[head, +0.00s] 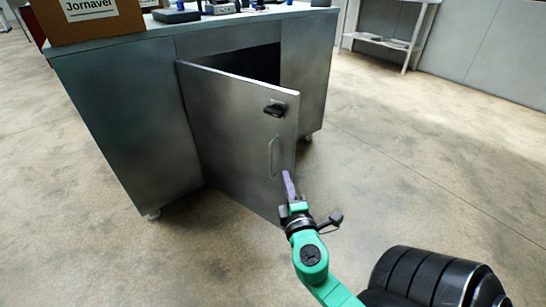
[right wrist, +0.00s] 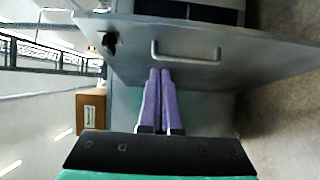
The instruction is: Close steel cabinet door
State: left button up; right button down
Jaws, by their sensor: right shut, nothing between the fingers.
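The steel cabinet (head: 120,120) stands ahead with its door (head: 225,125) swung partly open. A dark gap shows above and behind the door. The door has a black latch (head: 275,108) near its top free corner and a bar handle (head: 273,156) below it. My right gripper (head: 287,175) is at the door's free edge, just below and right of the handle. In the right wrist view its purple fingers (right wrist: 160,75) are together and empty, pointing at the door (right wrist: 255,50) near the handle (right wrist: 185,60). I cannot tell whether the fingertips touch the door. My left gripper is not in view.
A cardboard box (head: 95,22) and several small items stand on the cabinet top. A table with a lower shelf (head: 385,40) stands at the back right beside a grey wall. The concrete floor (head: 400,150) right of the door is clear.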

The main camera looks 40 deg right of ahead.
aim_at(285, 144)
jog(key=x, duration=0.3)
jog(key=d+p+x, duration=0.1)
jog(key=x, duration=0.3)
jog(key=s+x, duration=0.1)
jog(key=x, duration=0.3)
jog(key=shift+d+p, duration=0.3)
jog(key=shift+p, duration=0.05)
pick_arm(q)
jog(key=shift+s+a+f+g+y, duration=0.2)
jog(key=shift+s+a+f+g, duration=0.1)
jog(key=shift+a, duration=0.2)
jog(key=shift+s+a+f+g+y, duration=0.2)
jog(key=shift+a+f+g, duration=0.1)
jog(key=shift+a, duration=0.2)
pick_arm(e)
jog(key=shift+w+d, duration=0.1)
jog(key=shift+d, duration=0.4)
jog(key=shift+d, duration=0.1)
